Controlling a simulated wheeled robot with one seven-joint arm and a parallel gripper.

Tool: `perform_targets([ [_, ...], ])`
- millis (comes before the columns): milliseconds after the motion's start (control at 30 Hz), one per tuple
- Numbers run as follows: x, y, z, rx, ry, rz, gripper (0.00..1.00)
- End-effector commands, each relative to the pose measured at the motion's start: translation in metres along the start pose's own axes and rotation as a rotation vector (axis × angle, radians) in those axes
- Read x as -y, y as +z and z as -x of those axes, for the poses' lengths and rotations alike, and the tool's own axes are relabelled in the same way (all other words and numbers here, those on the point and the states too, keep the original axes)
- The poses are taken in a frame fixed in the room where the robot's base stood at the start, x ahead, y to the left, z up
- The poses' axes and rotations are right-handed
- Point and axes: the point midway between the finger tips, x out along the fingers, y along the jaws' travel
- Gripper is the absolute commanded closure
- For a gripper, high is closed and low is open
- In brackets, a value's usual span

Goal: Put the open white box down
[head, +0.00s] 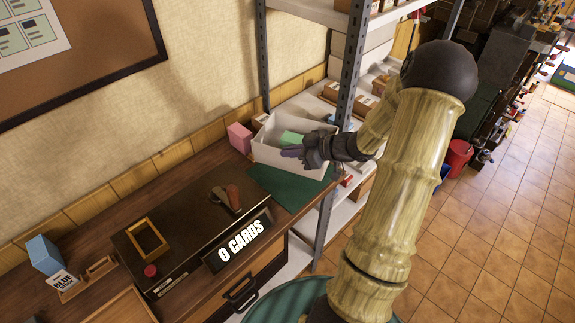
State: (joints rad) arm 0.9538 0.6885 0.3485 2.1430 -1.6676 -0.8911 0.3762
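The open white box (303,166) is at the back right end of the bench, over a dark green mat (276,188). A light green block (291,138) shows inside it. The box looks upright; whether its base touches the mat or is slightly above it I cannot tell. My gripper (292,152) is at the near right side of the box, with its dark fingers reaching across the rim, and something purple shows at the fingertips. The wrist hides part of the rim, and I cannot make out whether the fingers are closed on the wall.
A pink block (239,138) stands left of the box. A grey shelf post (350,75) rises close on the right. A dark press unit with an "0 CARDS" sign (240,242), a wooden frame (148,240) and a blue box (44,254) occupy the bench to the left.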

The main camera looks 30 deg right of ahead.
Motion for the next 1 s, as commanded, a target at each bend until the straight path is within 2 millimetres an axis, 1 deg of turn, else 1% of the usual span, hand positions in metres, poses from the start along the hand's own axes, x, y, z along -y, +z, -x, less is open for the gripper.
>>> perform_targets([
  [333,-0.001,0.0,0.002,-0.001,0.003,0.0,1.0],
  [433,-0.001,0.002,0.001,-0.002,0.003,-0.001,1.0],
  [533,-0.001,0.011,-0.004,-0.002,0.002,-0.004,1.0],
  [700,0.0,0.036,-0.017,-0.003,0.0,-0.005,1.0],
  [800,0.001,0.047,-0.023,-0.002,-0.001,-0.003,1.0],
  [900,0.001,0.051,-0.025,-0.002,0.0,0.001,1.0],
  [1000,0.001,0.052,-0.025,-0.002,0.0,0.002,1.0],
])
